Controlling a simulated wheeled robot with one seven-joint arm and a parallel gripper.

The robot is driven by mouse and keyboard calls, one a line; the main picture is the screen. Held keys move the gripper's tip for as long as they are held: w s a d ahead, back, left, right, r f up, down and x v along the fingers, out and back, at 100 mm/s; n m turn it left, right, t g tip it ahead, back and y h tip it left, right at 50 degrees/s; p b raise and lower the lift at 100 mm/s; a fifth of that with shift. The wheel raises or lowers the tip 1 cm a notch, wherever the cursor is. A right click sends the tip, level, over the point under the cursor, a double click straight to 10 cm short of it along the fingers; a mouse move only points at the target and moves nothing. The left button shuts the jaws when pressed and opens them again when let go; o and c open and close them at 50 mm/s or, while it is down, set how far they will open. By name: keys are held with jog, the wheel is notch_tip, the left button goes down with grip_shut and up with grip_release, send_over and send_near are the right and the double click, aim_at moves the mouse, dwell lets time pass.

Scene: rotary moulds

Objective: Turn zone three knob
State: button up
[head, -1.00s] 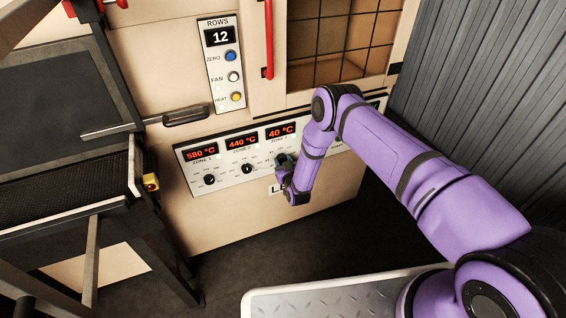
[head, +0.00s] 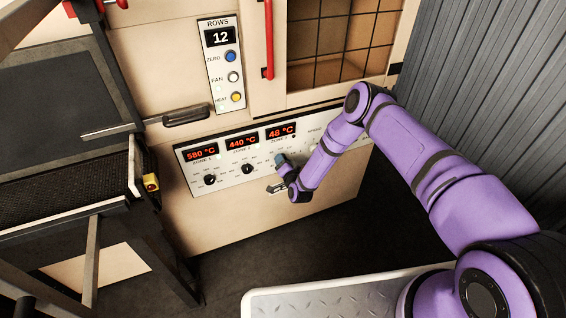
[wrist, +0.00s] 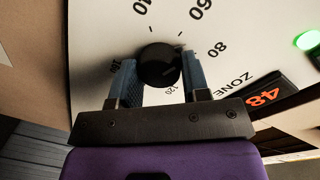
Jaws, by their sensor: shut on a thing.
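The zone three knob (wrist: 159,66) is a round black knob on the white panel, seen in the wrist view between my two blue fingers. My gripper (wrist: 160,82) is shut on it, one finger on each side. In the wrist view part of that display (wrist: 264,96) shows to the right of the dial, whose printed numbers circle the knob.
The zone one knob (head: 210,180) under 580 °C and the zone two knob (head: 247,169) under 440 °C sit left of my gripper. A rows panel (head: 226,65) with blue, white and yellow buttons is above. A dark-topped frame (head: 60,180) stands at left.

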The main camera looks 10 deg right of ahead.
jog(key=m, duration=0.4)
jog(key=shift+s+m+y, duration=0.1)
jog(key=shift+m+y, duration=0.2)
jog(key=shift+m, duration=0.1)
jog(key=shift+f, duration=0.1)
dwell(0.4)
jog(key=o, duration=0.9)
jog(key=v, duration=1)
jog(key=shift+s+d, duration=0.15)
jog(key=shift+s, duration=0.2)
jog(key=shift+w+r, duration=0.1)
jog(key=shift+r, duration=0.15)
